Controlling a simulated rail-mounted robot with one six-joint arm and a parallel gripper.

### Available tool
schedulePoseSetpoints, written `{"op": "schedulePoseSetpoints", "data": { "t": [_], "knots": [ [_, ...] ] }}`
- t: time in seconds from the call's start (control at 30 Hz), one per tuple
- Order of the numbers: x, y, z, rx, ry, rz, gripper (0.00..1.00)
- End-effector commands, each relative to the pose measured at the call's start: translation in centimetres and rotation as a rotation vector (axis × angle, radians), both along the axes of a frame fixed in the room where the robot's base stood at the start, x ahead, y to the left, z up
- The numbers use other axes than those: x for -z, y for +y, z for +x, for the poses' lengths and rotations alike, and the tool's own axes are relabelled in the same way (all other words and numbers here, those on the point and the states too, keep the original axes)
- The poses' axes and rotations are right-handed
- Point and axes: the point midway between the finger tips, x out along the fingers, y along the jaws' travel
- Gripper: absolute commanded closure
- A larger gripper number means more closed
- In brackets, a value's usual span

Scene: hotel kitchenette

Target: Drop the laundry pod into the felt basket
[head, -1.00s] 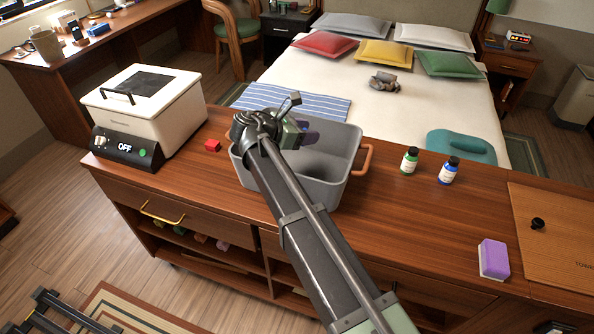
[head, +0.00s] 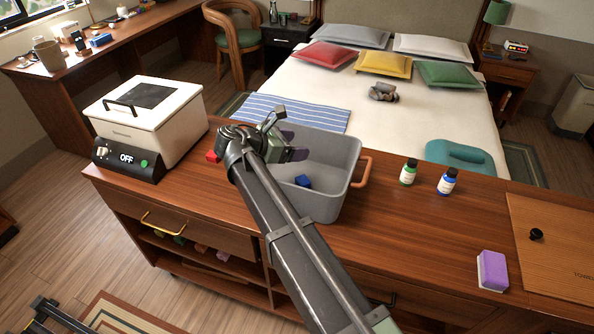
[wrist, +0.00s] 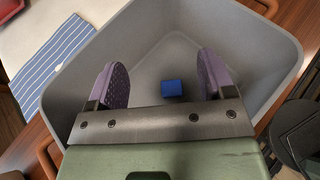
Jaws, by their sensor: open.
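The felt basket (head: 333,200) is a grey, open-topped bin with tan handles, standing on the wooden counter. A small blue cube (head: 303,181), which looks like the laundry pod, lies on the basket floor; it also shows in the wrist view (wrist: 172,88). My gripper (head: 293,145) is over the left part of the basket. In the wrist view its two purple-padded fingers (wrist: 162,78) are spread wide, with nothing held between them. The blue cube shows beyond the gap, apart from both fingers.
A white boxy appliance (head: 150,120) reading OFF stands farther left. Green-capped (head: 408,172) and blue-capped (head: 447,181) bottles and a purple block (head: 492,270) stand to the right.

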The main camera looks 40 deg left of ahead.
Motion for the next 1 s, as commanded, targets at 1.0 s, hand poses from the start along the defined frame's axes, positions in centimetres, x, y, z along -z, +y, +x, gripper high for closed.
{"op": "schedulePoseSetpoints", "data": {
  "t": [1.0],
  "knots": [
    [-2.6, 2.5, -5.6, 0.001, 0.000, 0.000, 0.24]
  ]
}}
